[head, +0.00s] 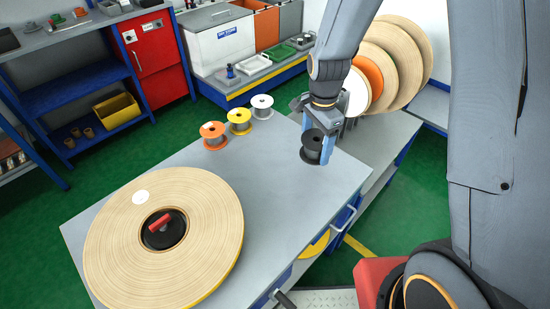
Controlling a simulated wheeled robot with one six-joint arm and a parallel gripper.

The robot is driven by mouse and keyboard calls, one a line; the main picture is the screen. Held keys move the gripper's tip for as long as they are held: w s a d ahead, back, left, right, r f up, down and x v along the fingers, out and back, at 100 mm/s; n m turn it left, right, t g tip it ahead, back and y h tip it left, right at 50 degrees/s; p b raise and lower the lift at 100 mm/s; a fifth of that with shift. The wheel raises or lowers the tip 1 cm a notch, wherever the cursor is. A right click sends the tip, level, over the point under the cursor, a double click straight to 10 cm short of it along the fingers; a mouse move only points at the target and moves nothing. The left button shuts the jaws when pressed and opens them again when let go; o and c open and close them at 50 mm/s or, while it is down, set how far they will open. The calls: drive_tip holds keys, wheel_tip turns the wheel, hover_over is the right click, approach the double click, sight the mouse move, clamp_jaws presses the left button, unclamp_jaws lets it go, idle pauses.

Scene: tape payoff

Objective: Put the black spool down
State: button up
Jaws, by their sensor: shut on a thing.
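The black spool (312,144) is upright near the far right corner of the grey tabletop (275,185). My gripper (315,147) comes down from above and is shut on it, with a blue finger showing at its right side. I cannot tell whether the spool's bottom touches the tabletop or hangs just above it. The gripper's other finger is mostly hidden.
An orange spool (214,135), a yellow spool (240,121) and a white spool (262,106) stand along the table's far edge. A large tan tape reel (205,225) covers the left part. Large upright discs (405,60) stand behind my gripper. The tabletop between is clear.

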drive_tip(key=a+m, duration=0.1)
drive_tip(key=m, duration=0.1)
drive_tip(key=s+a+m, duration=0.1)
drive_tip(key=m, duration=0.1)
drive_tip(key=shift+a+r+m, duration=0.15)
drive_tip(key=shift+a+m, duration=0.2)
drive_tip(key=shift+m, duration=0.05)
drive_tip(key=shift+f+p, duration=1.3)
drive_tip(key=shift+f, duration=3.65)
drive_tip(key=shift+f, duration=0.1)
drive_tip(key=o, duration=1.4)
drive_tip(key=shift+c, duration=0.2)
